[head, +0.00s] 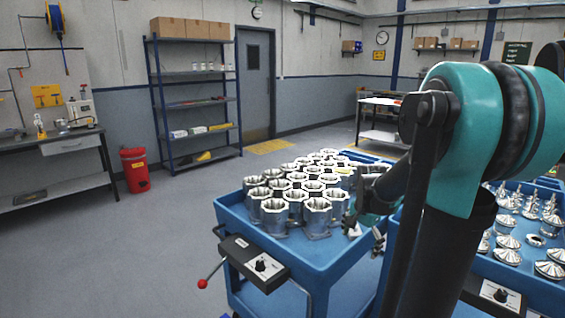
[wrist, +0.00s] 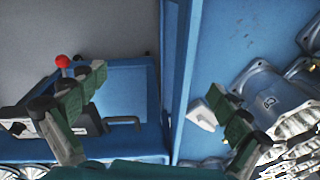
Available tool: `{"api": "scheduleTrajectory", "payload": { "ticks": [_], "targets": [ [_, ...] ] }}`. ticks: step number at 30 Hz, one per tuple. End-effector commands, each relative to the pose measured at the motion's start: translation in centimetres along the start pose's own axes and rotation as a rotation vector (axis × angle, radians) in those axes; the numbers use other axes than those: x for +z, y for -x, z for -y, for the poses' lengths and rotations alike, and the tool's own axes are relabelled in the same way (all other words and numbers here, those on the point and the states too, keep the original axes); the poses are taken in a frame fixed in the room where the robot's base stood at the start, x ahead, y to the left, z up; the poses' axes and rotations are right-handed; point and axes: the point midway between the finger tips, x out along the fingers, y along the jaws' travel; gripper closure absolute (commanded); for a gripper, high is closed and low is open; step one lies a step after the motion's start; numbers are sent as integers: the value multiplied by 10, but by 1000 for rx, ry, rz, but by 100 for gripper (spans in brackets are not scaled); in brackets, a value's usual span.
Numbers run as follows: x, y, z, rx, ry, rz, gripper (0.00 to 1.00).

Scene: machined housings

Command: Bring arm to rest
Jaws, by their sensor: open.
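My arm (head: 430,150), teal and black, is bent and reaches over the blue carts at the right of the head view. My gripper (head: 378,240) hangs by the right side of the housings cart, partly hidden behind my arm. In the wrist view my gripper (wrist: 155,85) is open, its two green-padded fingers wide apart. Nothing is held between them; a blue cart wall shows beyond the gap. Silvery machined housings (head: 297,200) stand in rows on the left blue cart (head: 300,258). Some housings (wrist: 270,95) also show right of the fingers in the wrist view.
A second blue cart (head: 545,290) with cone-shaped metal parts (head: 508,242) stands at the right. A control box (head: 255,265) with a red-knobbed lever juts from the left cart. A shelf (head: 195,95), red bin (head: 135,170) and workbench (head: 55,145) stand farther back. Left floor is clear.

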Motion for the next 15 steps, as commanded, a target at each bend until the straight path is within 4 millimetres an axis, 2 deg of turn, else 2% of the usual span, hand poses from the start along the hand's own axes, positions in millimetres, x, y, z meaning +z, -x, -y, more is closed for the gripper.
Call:
{"api": "scheduleTrajectory", "payload": {
  "ticks": [3, 9, 15],
  "targets": [
    [36, -8, -24, -40, 216, -32, 0],
    [94, -28, -70, -104, 641, -116, 0],
    [128, -45, -101, -133, 921, -187, 0]
  ]
}}
